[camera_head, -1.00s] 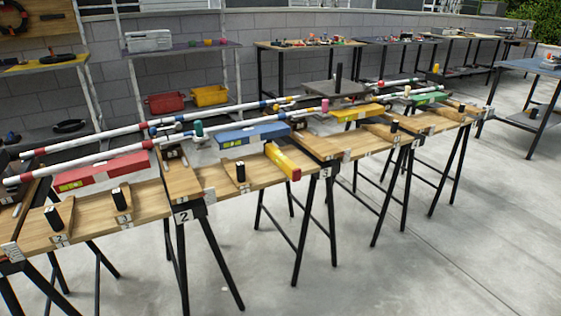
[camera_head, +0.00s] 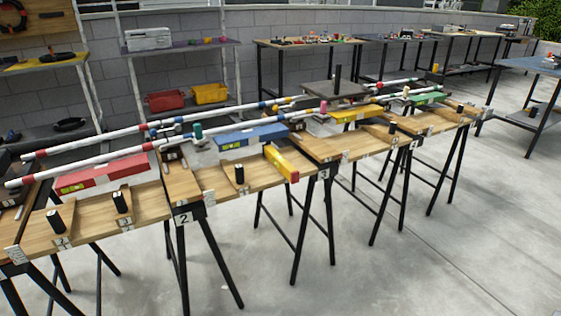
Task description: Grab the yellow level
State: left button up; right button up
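A long yellow bar with a red end (camera_head: 281,163) lies on the wooden bench near the number 3 marker, its red end toward the front edge. A yellow box-shaped piece (camera_head: 356,115) lies farther right along the bench, behind the front boards. I cannot tell from its look alone which of the two is the level. Neither of my grippers is in view.
A red box (camera_head: 102,175), a blue box (camera_head: 253,135) and a green box (camera_head: 427,99) lie along the same bench. White banded poles (camera_head: 85,168) run above it. Black cylinders (camera_head: 239,172) stand on the boards. The concrete floor (camera_head: 400,270) in front is clear.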

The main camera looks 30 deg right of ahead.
aim_at(282, 164)
jog(key=l, duration=1.05)
jog(key=k+l+u, duration=0.15)
jog(key=l, duration=0.95)
jog(key=i, duration=0.05)
